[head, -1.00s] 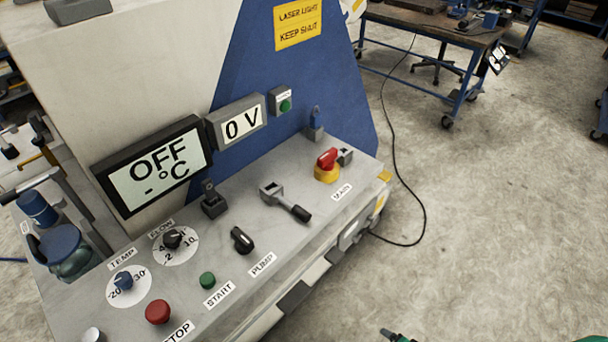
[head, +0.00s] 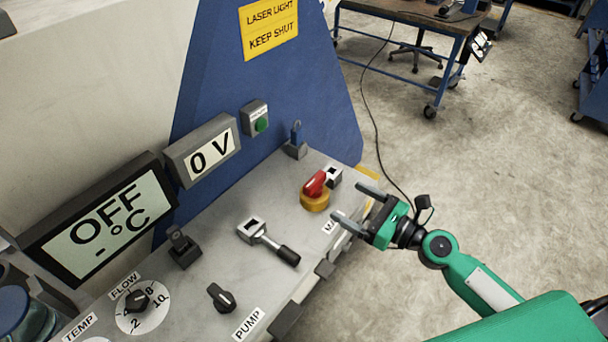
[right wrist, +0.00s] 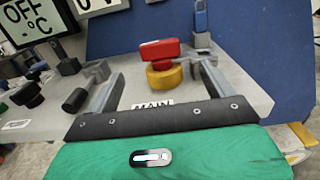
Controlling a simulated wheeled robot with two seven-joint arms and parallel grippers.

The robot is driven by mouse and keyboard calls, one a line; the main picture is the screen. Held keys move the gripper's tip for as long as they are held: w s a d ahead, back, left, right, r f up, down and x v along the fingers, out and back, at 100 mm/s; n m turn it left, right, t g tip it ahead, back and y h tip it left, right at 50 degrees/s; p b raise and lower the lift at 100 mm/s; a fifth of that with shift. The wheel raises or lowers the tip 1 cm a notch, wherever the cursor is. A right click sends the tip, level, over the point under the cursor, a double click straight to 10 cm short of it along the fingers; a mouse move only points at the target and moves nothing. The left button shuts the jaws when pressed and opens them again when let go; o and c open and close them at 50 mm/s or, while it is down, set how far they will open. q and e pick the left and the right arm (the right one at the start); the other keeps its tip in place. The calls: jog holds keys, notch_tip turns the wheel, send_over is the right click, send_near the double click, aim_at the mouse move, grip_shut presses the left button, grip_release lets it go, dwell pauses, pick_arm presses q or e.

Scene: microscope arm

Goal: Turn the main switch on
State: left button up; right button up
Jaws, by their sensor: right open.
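The main switch (head: 315,188) is a red handle on a yellow round base, at the right end of the grey panel. Its MAIN label is partly hidden by my gripper in the head view. My right gripper (head: 352,208) is open and empty, just right of the switch and apart from it. In the right wrist view the red handle (right wrist: 160,49) stands ahead, between the lines of the two open fingers (right wrist: 159,85), with the MAIN label (right wrist: 152,105) in front of it. The display reads OFF (head: 105,217) and the meter reads 0 V (head: 210,153). My left gripper is not in view.
A grey lever with a black grip (head: 270,243), a black PUMP knob (head: 221,297) and the FLOW dial (head: 142,307) sit left of the switch.

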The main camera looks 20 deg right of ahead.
aim_at(319, 184)
jog(key=x, duration=0.1)
jog(key=p+x, duration=0.1)
jog(key=x, duration=0.1)
jog(key=p+x, duration=0.1)
jog(key=shift+w+a+r, duration=0.25)
jog(key=shift+a, duration=0.05)
jog(key=p+x, duration=0.2)
jog(key=x, duration=0.4)
jog(key=shift+w+a+f, duration=0.1)
jog(key=shift+w, duration=0.1)
jog(key=shift+p+x, duration=0.3)
jog(key=shift+x, duration=0.45)
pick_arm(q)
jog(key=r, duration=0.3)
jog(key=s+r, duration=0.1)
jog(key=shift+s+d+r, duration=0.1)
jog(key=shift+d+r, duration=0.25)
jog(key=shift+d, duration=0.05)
pick_arm(e)
jog(key=shift+f, duration=0.15)
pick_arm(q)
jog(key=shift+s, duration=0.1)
pick_arm(e)
jog(key=c, duration=1.4)
